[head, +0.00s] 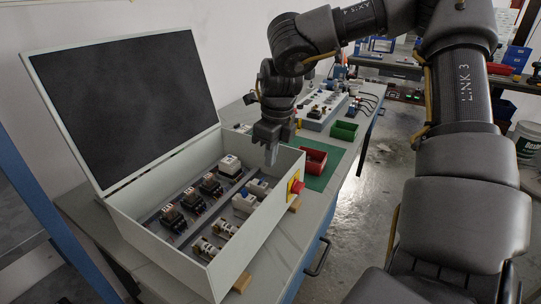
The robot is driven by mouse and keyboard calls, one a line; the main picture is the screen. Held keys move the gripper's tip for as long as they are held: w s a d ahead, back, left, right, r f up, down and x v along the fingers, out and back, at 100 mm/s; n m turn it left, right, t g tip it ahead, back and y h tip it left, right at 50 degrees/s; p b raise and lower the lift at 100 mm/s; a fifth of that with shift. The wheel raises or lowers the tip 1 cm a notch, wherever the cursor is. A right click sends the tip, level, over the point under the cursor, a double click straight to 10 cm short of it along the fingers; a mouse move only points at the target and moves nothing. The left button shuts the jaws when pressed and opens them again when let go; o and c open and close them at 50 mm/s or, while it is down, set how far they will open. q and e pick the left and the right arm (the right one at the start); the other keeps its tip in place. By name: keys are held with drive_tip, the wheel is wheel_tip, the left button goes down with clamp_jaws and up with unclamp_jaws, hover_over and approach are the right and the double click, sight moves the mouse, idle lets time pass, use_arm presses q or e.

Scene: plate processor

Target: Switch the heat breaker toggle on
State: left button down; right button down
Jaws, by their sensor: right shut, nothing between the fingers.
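The open electrical box (262,240) stands on the bench, its dark-faced lid (130,95) raised at the back left. Inside are two rows of parts: black contactors (210,185) and a white-topped unit (230,165) in the back row, pale breaker-like modules (244,201) in the front row. Which one is the heat breaker, and how its toggle stands, is too small to tell. My right gripper (271,160) is shut and empty, pointing down over the box's far right end, above the pale modules. Whether it touches anything is unclear. My left gripper is out of view.
A red emergency-stop knob (297,187) on a yellow base sticks out from the box's right wall. Another panel of parts (321,108) lies farther back. The floor right of the bench is clear.

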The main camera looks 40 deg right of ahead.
sight(261, 182)
drive_tip(key=f, duration=0.7)
drive_tip(key=shift+w+a+f, duration=0.1)
drive_tip(key=shift+w, duration=0.3)
